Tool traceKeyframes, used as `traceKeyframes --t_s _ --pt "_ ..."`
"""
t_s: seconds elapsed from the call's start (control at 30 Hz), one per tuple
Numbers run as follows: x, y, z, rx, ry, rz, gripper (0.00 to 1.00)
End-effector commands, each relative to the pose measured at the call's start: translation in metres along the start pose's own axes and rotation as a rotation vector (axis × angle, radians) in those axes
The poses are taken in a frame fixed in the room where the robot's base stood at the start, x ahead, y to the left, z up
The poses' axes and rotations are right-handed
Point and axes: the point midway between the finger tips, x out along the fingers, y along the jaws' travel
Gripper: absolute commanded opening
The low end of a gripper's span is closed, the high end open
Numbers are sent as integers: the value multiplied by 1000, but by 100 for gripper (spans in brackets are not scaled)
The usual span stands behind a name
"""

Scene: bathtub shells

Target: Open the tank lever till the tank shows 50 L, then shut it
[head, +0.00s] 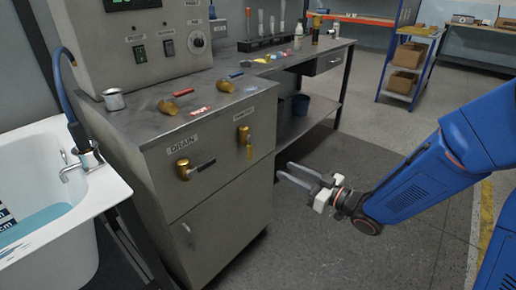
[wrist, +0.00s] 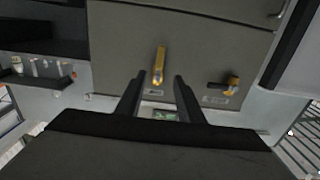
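A grey cabinet (head: 215,235) carries two brass valves on its front. The left one, the drain valve (head: 184,170), is labelled DRAIN and has a dark handle pointing right. The right one, a brass lever (head: 244,136), hangs down under a label too small to read. I cannot tell which is the tank lever. My gripper (head: 284,170) is open and empty, right of the cabinet front and apart from it. In the wrist view the brass lever (wrist: 160,62) shows ahead between the fingers.
A white bathtub (head: 108,188) with some water (head: 38,218) stands at the left. A control panel (head: 150,45) has a green display (head: 122,2), cut off and unreadable. A metal cup (head: 113,99) stands on the cabinet top. The floor (head: 325,235) around my gripper is clear.

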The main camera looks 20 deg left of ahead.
Motion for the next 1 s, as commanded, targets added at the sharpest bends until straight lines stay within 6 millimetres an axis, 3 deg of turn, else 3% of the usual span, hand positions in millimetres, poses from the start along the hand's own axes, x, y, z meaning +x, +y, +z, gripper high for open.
traceKeyframes --t_s 0.27,1.0 --pt "30 -2 0 0 3 -5 34" --pt "155 0 0 0 2 -2 34"
